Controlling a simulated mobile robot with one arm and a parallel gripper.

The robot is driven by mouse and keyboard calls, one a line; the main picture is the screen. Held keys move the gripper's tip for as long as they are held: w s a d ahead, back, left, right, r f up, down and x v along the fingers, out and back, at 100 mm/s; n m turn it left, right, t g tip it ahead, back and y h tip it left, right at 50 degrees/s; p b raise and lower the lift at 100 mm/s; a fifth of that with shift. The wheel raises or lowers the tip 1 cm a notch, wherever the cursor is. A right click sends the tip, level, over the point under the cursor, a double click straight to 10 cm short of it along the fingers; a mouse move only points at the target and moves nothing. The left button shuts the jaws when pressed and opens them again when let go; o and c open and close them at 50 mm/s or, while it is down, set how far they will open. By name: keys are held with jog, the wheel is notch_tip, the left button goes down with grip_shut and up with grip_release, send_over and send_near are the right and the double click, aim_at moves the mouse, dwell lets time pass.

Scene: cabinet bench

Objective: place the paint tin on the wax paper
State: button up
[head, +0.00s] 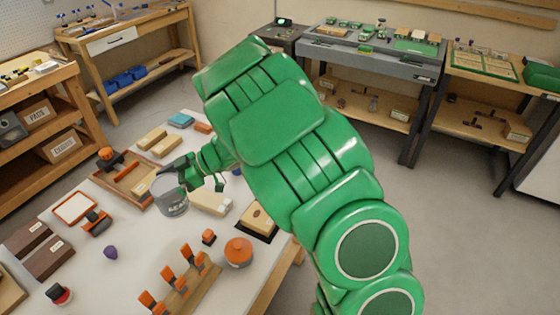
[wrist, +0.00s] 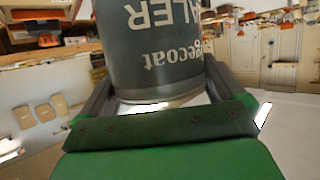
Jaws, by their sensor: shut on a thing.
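The paint tin (head: 172,198) is a grey cylinder with pale lettering, held over the left half of the white bench. My gripper (head: 180,176) is shut on its upper part. In the wrist view the tin (wrist: 152,45) fills the space between the two fingers (wrist: 160,88), its lettering upside down. I cannot tell its exact height above the bench. No sheet is clearly recognisable as wax paper.
Tan blocks (head: 153,139) lie farther back. A clamp rack (head: 182,283), an orange-topped jar (head: 238,252) and a purple piece (head: 110,252) stand in front. Bare bench shows between them.

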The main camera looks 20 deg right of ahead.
jog(key=w+d+r+m+t+h, duration=0.1)
jog(key=w+d+m+t, duration=0.2)
jog(key=d, duration=0.9)
jog(key=w+d+r+m+t+h, duration=0.1)
jog(key=w+d+m+t+h, duration=0.15)
jog(key=d, duration=1.05)
jog(key=w+d+r+m+t, duration=0.15)
jog(key=d+m+t, duration=0.25)
jog(key=d, duration=0.8)
jog(key=shift+n, duration=0.25)
jog(key=shift+w+d+f, duration=0.35)
jog(key=shift+w+f, duration=1.95)
jog(key=shift+w, duration=0.15)
jog(key=shift+w+d+f, duration=0.4)
jog(key=shift+w+f, duration=1.95)
jog(key=shift+w, duration=0.05)
jog(key=shift+w+d+f, duration=0.35)
jog(key=shift+w+f, duration=1.95)
jog(key=shift+w, duration=0.15)
jog(key=shift+f, duration=0.1)
jog(key=o, duration=1.1)
